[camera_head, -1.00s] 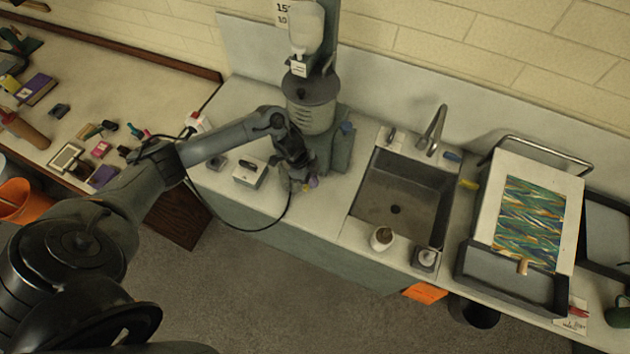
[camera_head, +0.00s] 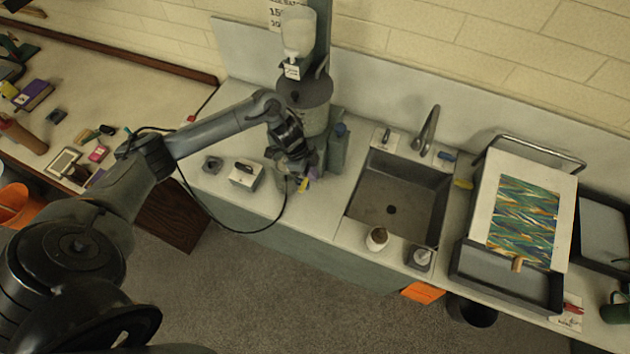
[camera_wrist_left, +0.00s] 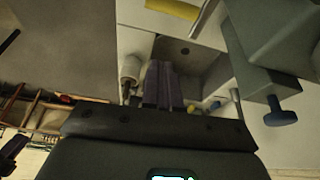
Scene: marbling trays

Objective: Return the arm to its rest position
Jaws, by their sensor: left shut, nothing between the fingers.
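My left gripper (camera_head: 298,184) hangs over the counter (camera_head: 325,205), left of the sink and in front of the grey cylindrical canister (camera_head: 303,100). Its fingers are shut with nothing between them. In the left wrist view the closed fingers (camera_wrist_left: 160,82) point towards the grey sink basin (camera_wrist_left: 190,58). The left arm reaches in from the left, bent at the elbow. My right gripper does not show in either view.
A small white box (camera_head: 246,175) sits left of the gripper. A sink (camera_head: 398,190) with a faucet (camera_head: 428,130) lies to the right, then a tray (camera_head: 505,280) with a marbled sheet (camera_head: 523,222).

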